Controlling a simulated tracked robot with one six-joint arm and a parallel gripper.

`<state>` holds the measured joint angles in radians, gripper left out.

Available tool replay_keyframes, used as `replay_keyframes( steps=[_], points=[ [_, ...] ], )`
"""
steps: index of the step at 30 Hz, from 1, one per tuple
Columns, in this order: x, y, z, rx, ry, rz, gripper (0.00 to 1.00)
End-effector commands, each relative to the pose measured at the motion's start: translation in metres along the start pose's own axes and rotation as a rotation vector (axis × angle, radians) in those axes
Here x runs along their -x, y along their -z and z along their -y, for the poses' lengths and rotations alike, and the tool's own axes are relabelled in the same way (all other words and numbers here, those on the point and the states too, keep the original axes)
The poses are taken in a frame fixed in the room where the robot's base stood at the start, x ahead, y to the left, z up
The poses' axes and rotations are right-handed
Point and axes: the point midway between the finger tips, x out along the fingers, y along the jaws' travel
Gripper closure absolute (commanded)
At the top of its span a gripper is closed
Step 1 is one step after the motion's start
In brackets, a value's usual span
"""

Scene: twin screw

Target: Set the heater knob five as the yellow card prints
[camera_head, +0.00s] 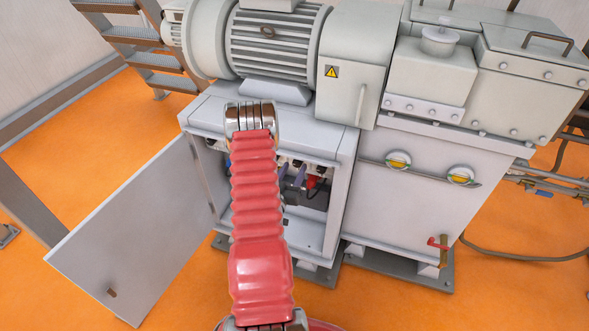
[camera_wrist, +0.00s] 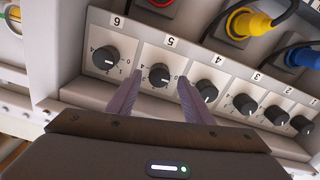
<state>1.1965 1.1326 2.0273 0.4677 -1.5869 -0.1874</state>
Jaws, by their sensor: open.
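In the wrist view, upside down, a row of black rotary knobs runs along a pale panel, each with a printed number plate. Knob five (camera_wrist: 159,74) sits by the plate marked 5 (camera_wrist: 170,41). Its white pointer mark is small, and I cannot tell its exact setting. My gripper (camera_wrist: 158,82) is open, with one purple-grey finger on each side of knob five; I cannot tell whether they touch it. In the head view, my red arm hides most of the knob panel inside the open cabinet (camera_head: 342,190). I see no yellow card in either view.
Knob six (camera_wrist: 106,57) and knob four (camera_wrist: 206,90) flank knob five closely. A yellow plug (camera_wrist: 250,24) and a blue plug (camera_wrist: 301,56) with cables are above the panel in the wrist view. The cabinet door (camera_head: 145,235) hangs open at left.

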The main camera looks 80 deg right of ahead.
Motion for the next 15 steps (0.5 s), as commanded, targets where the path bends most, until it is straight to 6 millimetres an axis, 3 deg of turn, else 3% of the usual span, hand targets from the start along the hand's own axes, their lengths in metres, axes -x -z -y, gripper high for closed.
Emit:
replay_keyframes(
  steps=[6, 15],
  points=[
    [-0.017, 0.0, 0.0, 0.0, 0.0, -0.001, 0.54],
    [-0.019, 0.0, 0.0, 0.001, 0.001, 0.0, 0.54]
  ],
)
